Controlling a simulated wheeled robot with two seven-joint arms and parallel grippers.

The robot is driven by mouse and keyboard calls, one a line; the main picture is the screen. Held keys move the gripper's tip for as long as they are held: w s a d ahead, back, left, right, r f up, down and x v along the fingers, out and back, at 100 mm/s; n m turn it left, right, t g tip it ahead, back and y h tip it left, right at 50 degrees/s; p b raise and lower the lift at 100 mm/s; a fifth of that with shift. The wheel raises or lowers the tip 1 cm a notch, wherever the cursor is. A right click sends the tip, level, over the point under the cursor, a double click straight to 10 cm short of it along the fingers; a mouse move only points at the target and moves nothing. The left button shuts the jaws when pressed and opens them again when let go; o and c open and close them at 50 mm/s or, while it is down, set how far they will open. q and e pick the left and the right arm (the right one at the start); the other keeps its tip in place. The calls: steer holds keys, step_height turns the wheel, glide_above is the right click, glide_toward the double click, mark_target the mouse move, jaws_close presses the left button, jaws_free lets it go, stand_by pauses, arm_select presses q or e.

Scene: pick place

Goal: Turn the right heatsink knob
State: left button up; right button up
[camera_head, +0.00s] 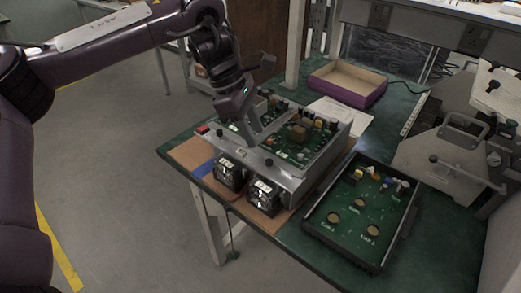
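A metal-framed device with a green circuit board (302,140) sits at the table's near left corner. A silver heatsink bar (243,152) runs along its front. A small dark knob (269,162) sits toward the right of the bar, and another dark knob (220,133) sits at its left. My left gripper (256,136) reaches down over the bar, between the two knobs and behind the right one. It appears apart from both knobs. Its fingers are too small and angled to tell open from shut. My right gripper is not in view.
Two fans (230,171) (264,194) stand in front of the bar. A black tray with a green board (340,232) lies to the right. A purple-sided box (345,92) and white paper (343,113) lie behind. Grey metal fixtures (440,150) crowd the right side.

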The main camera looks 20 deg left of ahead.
mark_target(269, 160)
arm_select(q)
steer(key=x, duration=0.7)
steer(key=shift+d+f, duration=0.1)
steer(key=shift+d, duration=0.1)
steer(key=shift+c, duration=0.2)
